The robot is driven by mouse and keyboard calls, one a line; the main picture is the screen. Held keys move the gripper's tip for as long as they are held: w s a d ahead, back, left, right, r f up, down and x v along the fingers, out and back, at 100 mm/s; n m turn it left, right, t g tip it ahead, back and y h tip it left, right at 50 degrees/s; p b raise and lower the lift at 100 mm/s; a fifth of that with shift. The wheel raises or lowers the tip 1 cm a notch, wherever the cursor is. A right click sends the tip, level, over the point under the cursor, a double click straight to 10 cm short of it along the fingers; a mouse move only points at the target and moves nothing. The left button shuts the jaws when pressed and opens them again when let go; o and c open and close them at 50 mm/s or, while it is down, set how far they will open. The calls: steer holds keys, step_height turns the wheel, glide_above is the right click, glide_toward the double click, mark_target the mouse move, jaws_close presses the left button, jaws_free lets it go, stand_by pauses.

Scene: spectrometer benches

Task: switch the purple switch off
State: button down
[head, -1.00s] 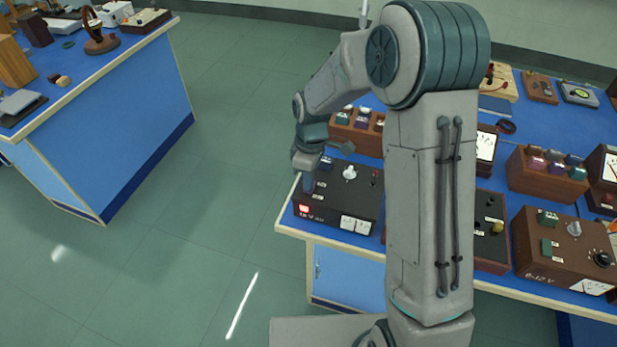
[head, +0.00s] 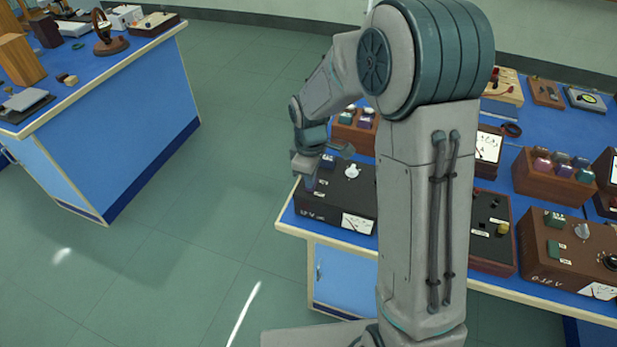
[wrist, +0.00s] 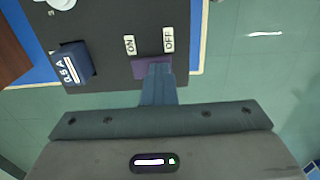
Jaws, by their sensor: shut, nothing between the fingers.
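The purple switch (wrist: 139,69) shows in the wrist view at the edge of a black box (wrist: 112,18), below white ON and OFF labels (wrist: 168,40). My gripper (wrist: 157,72) is shut and empty, its fingertips over the OFF side of the switch, apparently touching it and hiding part of it. In the head view my gripper (head: 310,186) is at the left end of the black box (head: 317,203) on the bench's near left corner. No red light shows on the box front. The switch's tilt is hard to tell.
A white knob (head: 351,171) is on the box top. A wooden box with coloured knobs (head: 352,133) stands behind. Open floor (head: 220,210) lies to the left.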

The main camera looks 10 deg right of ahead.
steer(key=shift+w+d+f, duration=0.25)
steer(key=shift+d, duration=0.05)
steer(key=shift+w+d, duration=0.1)
steer(key=shift+w, duration=0.1)
step_height(320, 180, up, 14)
steer(key=p, duration=0.2)
steer(key=shift+a+r, duration=0.2)
steer(key=shift+r, duration=0.05)
stand_by(0.5)
